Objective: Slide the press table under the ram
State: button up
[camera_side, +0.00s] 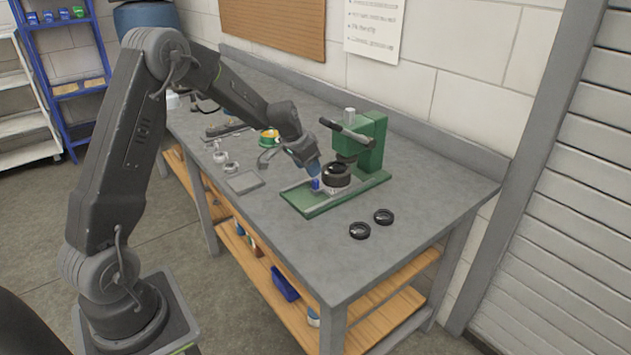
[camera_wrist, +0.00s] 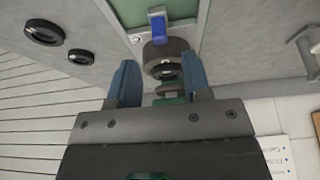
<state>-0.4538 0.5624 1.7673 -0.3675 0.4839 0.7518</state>
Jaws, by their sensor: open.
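The green press (camera_side: 372,145) stands on the bench, with its ram (camera_side: 347,158) and dark lever at the top. The press table is a grey plate (camera_side: 298,194) on the green base (camera_side: 325,205), with an upright blue handle (camera_side: 315,184). A black ring-shaped part (camera_side: 337,172) sits on it, in front of the ram; exact alignment is unclear. My gripper (camera_side: 313,165) is above and near the handle. In the wrist view my open, empty gripper (camera_wrist: 160,85) has its blue fingers apart. The handle (camera_wrist: 157,25) and black part (camera_wrist: 165,52) lie beyond the fingertips.
Two black rings (camera_side: 360,230) (camera_side: 384,216) lie loose on the bench (camera_side: 415,235) to the right of the base. Small metal parts (camera_side: 225,162), a flat plate (camera_side: 244,183) and a yellow-green round container (camera_side: 269,138) lie to the left.

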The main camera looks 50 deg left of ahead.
aim_at(315, 179)
jog(key=x, duration=0.6)
jog(key=shift+w+f, duration=0.2)
jog(key=shift+f, duration=0.1)
grip_shut()
